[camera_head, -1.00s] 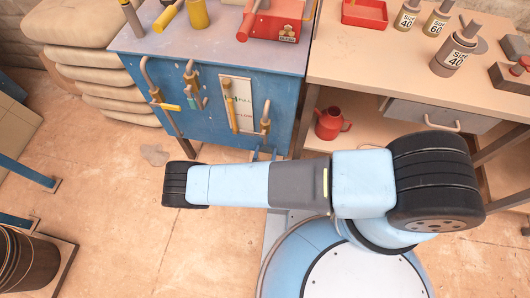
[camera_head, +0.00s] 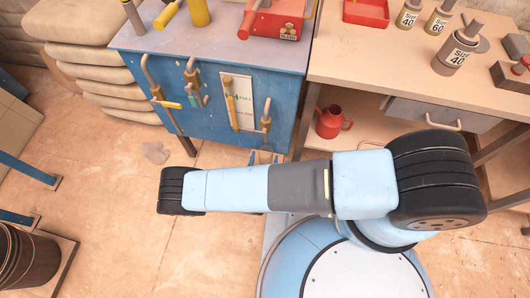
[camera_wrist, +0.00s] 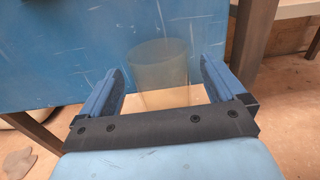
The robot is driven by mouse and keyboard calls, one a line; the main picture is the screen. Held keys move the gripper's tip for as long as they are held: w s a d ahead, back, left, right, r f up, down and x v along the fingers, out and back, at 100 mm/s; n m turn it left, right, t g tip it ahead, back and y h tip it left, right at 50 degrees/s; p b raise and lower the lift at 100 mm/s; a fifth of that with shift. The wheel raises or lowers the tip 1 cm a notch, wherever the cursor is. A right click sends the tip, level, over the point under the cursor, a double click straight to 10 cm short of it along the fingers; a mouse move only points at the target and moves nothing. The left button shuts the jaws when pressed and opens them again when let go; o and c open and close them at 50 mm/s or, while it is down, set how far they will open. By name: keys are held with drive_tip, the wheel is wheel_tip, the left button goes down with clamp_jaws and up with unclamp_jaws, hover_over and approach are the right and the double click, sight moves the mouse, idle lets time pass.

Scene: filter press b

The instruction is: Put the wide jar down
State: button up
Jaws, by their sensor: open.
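The wide jar (camera_wrist: 158,62) shows in the wrist view as a see-through, smoky cylinder. It stands upright between the fingers of my gripper (camera_wrist: 161,78), which are apart on its left and right, with a gap visible on each side. The jar's lower end is at a small pale tan surface (camera_wrist: 178,97) in front of the blue panel. My wrist hides part of that surface. In the head view my arm covers most of this spot, and I cannot make out the jar there.
A blue cabinet (camera_head: 216,92) with pipes and valves stands close ahead. A wooden bench (camera_head: 400,70) stands to its right, with a red jug (camera_head: 332,122) on its lower shelf. A dark barrel (camera_head: 22,262) is at lower left.

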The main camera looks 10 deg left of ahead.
drive_tip(key=s, duration=0.7)
drive_tip(key=shift+s+a, duration=0.3)
